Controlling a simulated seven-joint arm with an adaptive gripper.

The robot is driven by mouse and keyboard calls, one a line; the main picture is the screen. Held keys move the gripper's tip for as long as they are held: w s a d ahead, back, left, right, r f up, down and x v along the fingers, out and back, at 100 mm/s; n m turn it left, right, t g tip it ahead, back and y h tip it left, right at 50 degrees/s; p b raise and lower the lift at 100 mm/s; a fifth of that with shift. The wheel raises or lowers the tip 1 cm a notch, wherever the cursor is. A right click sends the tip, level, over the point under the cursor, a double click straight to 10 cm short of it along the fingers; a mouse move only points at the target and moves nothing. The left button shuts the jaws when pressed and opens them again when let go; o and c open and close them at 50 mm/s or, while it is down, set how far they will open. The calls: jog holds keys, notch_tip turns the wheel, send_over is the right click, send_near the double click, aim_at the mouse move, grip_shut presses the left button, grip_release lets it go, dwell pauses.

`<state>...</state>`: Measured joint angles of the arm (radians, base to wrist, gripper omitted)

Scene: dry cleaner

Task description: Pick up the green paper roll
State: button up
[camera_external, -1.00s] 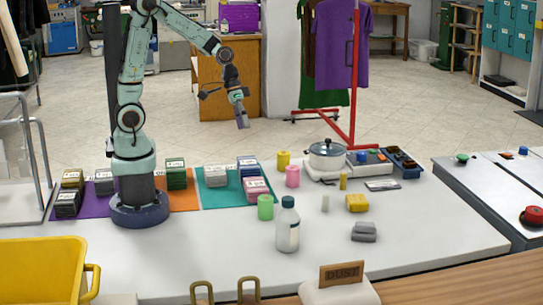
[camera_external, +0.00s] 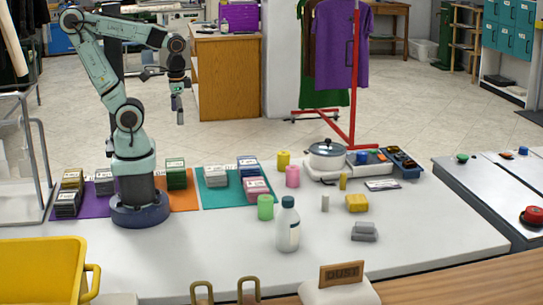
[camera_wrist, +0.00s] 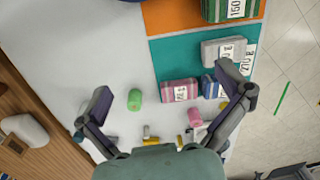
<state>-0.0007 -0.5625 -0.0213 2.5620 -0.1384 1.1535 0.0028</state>
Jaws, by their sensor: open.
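A pink roll (camera_external: 292,176) and a yellow roll (camera_external: 283,160) stand behind the green one. Labelled stacks lie on the teal mat (camera_external: 211,200) to its left. A pot (camera_external: 327,153) is behind right, and a yellow bin (camera_external: 40,270) stands front left.

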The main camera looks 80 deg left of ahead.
jog(key=c, duration=0.5)
jog(key=shift+o, duration=0.2)
jog(key=w+r+n+t, duration=0.2)
jog(key=w+r+t, duration=0.1)
jog(key=w, duration=0.6)
jog(key=g, duration=0.3)
send_over(265, 208)
jog(key=a, duration=0.2)
jog(key=shift+m+h, duration=0.3)
jog(key=shift+h, duration=0.1)
jog(key=f, duration=2)
jog(key=shift+w+f, duration=0.25)
jog(key=shift+w, duration=0.05)
notch_tip(265, 208, down, 7)
jog(key=shift+r, duration=0.15)
